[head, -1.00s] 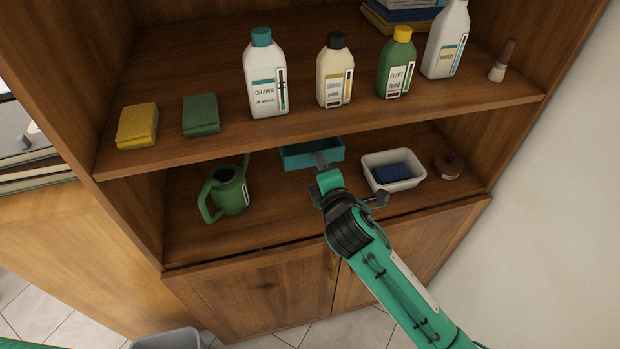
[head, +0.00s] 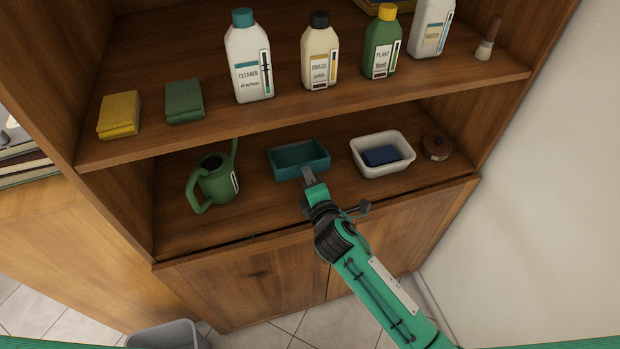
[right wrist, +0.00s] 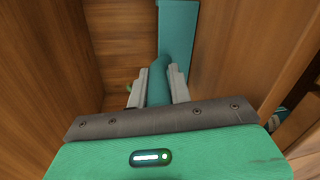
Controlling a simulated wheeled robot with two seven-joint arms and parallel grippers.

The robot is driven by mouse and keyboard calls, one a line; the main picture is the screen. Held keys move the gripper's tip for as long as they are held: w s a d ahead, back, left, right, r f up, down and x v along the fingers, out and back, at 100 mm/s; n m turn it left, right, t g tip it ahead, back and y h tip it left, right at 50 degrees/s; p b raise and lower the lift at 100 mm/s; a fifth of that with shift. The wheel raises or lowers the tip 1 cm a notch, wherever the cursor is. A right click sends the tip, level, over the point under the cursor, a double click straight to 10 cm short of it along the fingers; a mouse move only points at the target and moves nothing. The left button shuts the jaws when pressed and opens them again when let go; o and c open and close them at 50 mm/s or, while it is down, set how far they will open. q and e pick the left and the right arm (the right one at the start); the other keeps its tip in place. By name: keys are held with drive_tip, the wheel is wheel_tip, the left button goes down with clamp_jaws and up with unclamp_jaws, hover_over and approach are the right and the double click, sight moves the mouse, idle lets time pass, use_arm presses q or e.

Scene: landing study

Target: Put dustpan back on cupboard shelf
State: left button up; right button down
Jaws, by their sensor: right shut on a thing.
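The teal dustpan (head: 299,158) is inside the cupboard's lower open shelf (head: 255,212), between the green watering can and the white tub. Its pan points inward and its handle toward me. I cannot tell whether it touches the shelf board. My right gripper (head: 308,176) is shut on the dustpan's handle at the front of the shelf. In the right wrist view the two grey fingers (right wrist: 158,88) close around the teal handle, with part of the pan (right wrist: 178,30) beyond. My left gripper is not in view.
The green watering can (head: 214,181) stands left of the dustpan. The white tub (head: 363,166) with a blue block and a brown round object (head: 436,148) are on its right. The upper shelf (head: 200,132) overhangs, bearing bottles, sponges and a brush. A grey bin (head: 165,335) stands below.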

drive_tip(key=c, duration=1.4)
unclamp_jaws()
drive_tip(key=shift+f, duration=0.1)
drive_tip(key=shift+o, duration=0.6)
drive_tip(key=shift+s, duration=0.2)
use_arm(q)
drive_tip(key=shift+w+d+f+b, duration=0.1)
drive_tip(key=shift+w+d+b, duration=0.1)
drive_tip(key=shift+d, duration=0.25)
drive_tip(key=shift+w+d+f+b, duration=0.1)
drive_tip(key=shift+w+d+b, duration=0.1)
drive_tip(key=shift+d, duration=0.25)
use_arm(e)
drive_tip(key=v, duration=1.1)
drive_tip(key=shift+s+d, duration=0.2)
drive_tip(key=shift+s, duration=0.1)
